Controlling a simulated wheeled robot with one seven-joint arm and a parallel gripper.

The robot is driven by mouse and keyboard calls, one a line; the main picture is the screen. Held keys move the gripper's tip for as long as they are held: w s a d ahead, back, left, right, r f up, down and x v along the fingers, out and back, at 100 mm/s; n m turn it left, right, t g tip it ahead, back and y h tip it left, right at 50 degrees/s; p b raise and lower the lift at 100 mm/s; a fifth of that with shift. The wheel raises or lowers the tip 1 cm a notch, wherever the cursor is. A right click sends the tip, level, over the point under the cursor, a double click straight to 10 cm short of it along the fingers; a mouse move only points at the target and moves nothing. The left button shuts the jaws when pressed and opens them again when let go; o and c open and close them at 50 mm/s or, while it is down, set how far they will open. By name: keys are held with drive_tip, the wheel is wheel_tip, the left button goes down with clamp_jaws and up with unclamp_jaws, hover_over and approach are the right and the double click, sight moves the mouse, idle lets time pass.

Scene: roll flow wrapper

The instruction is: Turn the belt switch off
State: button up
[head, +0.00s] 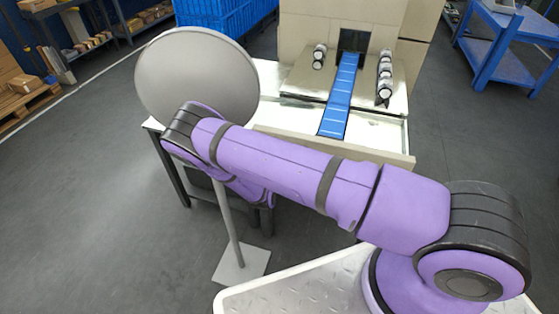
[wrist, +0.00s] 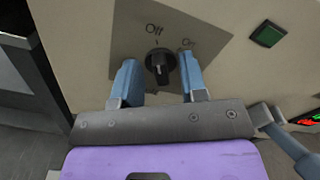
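The belt switch (wrist: 160,67) is a black rotary knob on a grey plate (wrist: 125,40) in the wrist view. The label "Off" is above it and "On" is to its upper right. The knob's grip bar looks nearly upright, but I cannot tell surely which end is its pointer. My gripper (wrist: 157,59) is open, with one blue finger left of the knob and one right of it. Gaps show between fingers and knob. In the head view my gripper and the switch are hidden. The blue belt (head: 340,95) is visible there.
A green button (wrist: 267,34) is right of the plate on the beige panel. A red-lit display (wrist: 306,118) sits at the right edge. A round grey disc (head: 180,70) on a pole stands beside my arm. Metal rollers (head: 385,75) flank the belt.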

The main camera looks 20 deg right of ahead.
drive_tip(key=v, duration=1)
drive_tip(key=shift+s+a, duration=0.2)
